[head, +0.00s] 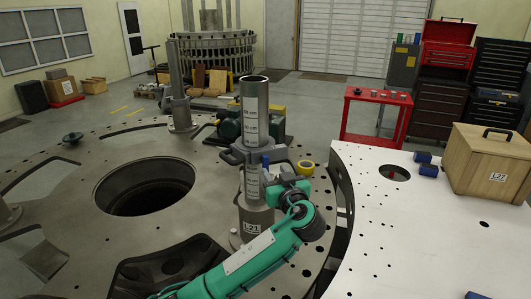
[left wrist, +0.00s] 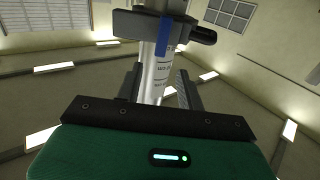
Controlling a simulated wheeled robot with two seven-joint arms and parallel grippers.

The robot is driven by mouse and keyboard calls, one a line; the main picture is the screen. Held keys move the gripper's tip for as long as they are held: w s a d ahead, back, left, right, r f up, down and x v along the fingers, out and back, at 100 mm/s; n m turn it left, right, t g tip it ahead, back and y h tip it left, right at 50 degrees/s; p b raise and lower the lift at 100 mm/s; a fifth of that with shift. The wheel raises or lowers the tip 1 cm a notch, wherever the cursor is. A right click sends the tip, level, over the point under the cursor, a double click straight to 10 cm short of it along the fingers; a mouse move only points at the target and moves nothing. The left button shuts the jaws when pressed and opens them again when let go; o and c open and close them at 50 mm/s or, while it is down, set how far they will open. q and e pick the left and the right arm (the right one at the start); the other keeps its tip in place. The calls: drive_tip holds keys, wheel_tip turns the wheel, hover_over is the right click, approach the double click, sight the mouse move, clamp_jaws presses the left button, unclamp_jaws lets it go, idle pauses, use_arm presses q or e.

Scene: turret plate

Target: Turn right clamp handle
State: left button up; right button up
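A tall metal post (head: 255,108) with printed labels stands on the round turret plate (head: 100,215). A dark grey clamp (head: 251,154) sits around it, with a part jutting out to the left. In the left wrist view the clamp (left wrist: 132,24) is above my fingers, with a blue strip (left wrist: 164,36) and a dark rounded handle (left wrist: 203,35) at its right. My left gripper (left wrist: 161,75) is open below the clamp, its fingers apart with the post showing between them. Contact cannot be told. In the head view the wrist partly hides the post. My right gripper is not in view.
A second post (head: 175,75) with a clamp stands at the back left. The plate has a large round hole (head: 145,187). A white table (head: 400,220) at the right bears a wooden box (head: 488,165) and small blue items. A green machine and a yellow ring lie near the post.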

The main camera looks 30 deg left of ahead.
sight(266, 159)
use_arm(q)
drive_tip(key=p+x, duration=0.3)
drive_tip(key=x, duration=0.5)
drive_tip(key=shift+r+p, duration=0.15)
drive_tip(key=shift+p, duration=0.2)
drive_tip(key=shift+w+a, duration=0.45)
drive_tip(key=shift+a, duration=0.05)
drive_tip(key=shift+c, duration=0.2)
drive_tip(key=c, duration=0.7)
clamp_jaws()
